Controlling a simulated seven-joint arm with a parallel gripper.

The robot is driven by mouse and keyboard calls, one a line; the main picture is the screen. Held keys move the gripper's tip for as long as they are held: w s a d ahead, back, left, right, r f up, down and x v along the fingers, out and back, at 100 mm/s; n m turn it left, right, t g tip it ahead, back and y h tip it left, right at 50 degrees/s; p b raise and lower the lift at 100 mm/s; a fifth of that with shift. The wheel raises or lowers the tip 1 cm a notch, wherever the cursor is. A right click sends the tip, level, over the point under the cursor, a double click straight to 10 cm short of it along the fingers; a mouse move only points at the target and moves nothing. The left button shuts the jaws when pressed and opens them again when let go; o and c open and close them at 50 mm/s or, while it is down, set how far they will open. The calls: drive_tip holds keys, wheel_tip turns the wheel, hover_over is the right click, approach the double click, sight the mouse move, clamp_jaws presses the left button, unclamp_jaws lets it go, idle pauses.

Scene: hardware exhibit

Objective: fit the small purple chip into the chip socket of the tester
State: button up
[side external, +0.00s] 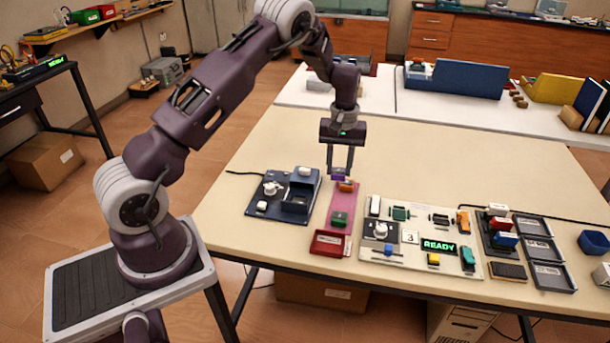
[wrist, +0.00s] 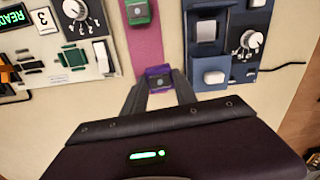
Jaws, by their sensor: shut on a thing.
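The small purple chip (side external: 338,174) is between the fingertips of my gripper (side external: 340,170), which is shut on it above the pink mat (side external: 341,205). The purple chip also shows in the wrist view (wrist: 159,80), with a pale round mark on top. The tester appears to be the cream board (side external: 410,270) with a lit READY display, to the right of the mat. A green socket-like part (side external: 400,213) sits near its far edge, also in the wrist view (wrist: 72,58). Its recess is too small to make out.
An orange block (side external: 346,186) and a green block (side external: 339,219) are on the mat, with a red tray (side external: 330,243) at its near end. A blue board (side external: 270,192) with a dial and raised box stands left.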

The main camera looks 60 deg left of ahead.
drive_tip(key=w+d+r+m, duration=0.1)
drive_tip(key=w+d, duration=0.8)
drive_tip(key=d, duration=0.6)
drive_tip(key=shift+w+f, duration=0.15)
drive_tip(key=shift+f, duration=1.3)
drive_tip(key=shift+w+f, duration=0.1)
drive_tip(key=shift+f, duration=1.35)
drive_tip(key=shift+f, duration=0.65)
drive_tip(key=o, duration=1.2)
drive_tip(key=o, duration=0.4)
